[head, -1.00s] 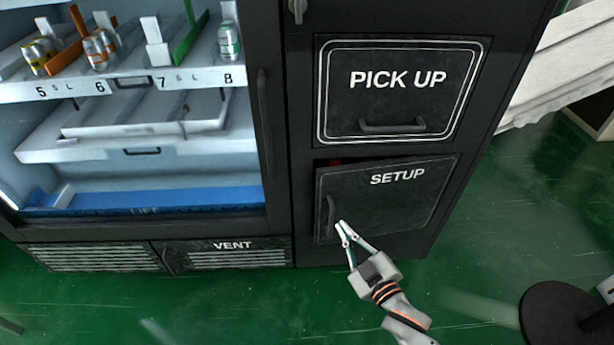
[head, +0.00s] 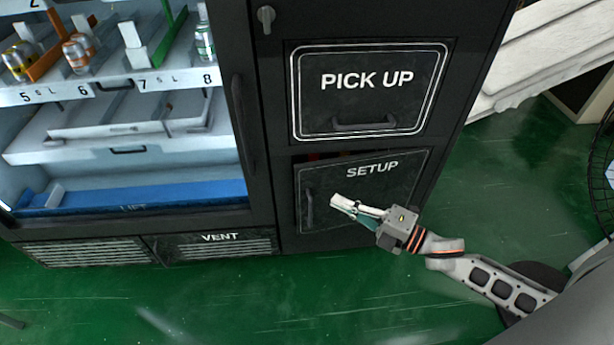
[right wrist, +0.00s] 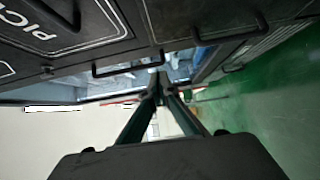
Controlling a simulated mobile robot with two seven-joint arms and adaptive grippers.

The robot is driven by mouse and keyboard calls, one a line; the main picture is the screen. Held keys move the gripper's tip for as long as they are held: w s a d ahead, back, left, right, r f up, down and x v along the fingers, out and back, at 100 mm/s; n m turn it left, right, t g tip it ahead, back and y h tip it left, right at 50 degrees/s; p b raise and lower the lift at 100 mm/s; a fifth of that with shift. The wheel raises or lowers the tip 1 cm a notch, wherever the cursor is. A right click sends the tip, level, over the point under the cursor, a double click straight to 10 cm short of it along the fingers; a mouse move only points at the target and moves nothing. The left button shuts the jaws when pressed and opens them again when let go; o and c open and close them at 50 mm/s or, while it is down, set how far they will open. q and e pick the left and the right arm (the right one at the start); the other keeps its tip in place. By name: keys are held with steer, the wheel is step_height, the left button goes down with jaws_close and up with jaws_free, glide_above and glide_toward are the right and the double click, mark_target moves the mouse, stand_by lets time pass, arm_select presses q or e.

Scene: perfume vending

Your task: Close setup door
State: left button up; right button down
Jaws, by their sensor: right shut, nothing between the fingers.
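The black setup door (head: 375,192), lettered SETUP, is at the lower right of the vending machine in the head view. A thin dark gap with a bit of red shows along its top left edge, so it looks slightly ajar. Its vertical handle (head: 309,210) is near its left edge. My right gripper (head: 338,202) is shut and empty in front of the door, right of the handle; I cannot tell whether it touches the door. In the right wrist view its fingertips (right wrist: 158,78) are together. My left gripper is not in view.
The pick up door (head: 368,95) is just above. A glass-fronted cabinet with shelves of bottles is at left, above the vent panel (head: 215,246). A black wire basket (head: 603,170) stands at the right edge. The green floor (head: 250,310) in front is clear.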

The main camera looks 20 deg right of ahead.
steer(key=x, duration=0.3)
steer(key=d+b+x, duration=0.1)
steer(key=x, duration=0.2)
steer(key=w+x, duration=0.1)
steer(key=x, duration=0.3)
steer(key=shift+w+d+f, duration=0.15)
steer(key=shift+d, duration=0.2)
steer(key=shift+w, duration=0.35)
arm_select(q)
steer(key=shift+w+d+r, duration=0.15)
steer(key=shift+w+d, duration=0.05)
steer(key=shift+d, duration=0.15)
arm_select(e)
steer(key=shift+w+d, duration=0.1)
steer(key=shift+w, duration=0.15)
steer(key=shift+w, duration=0.1)
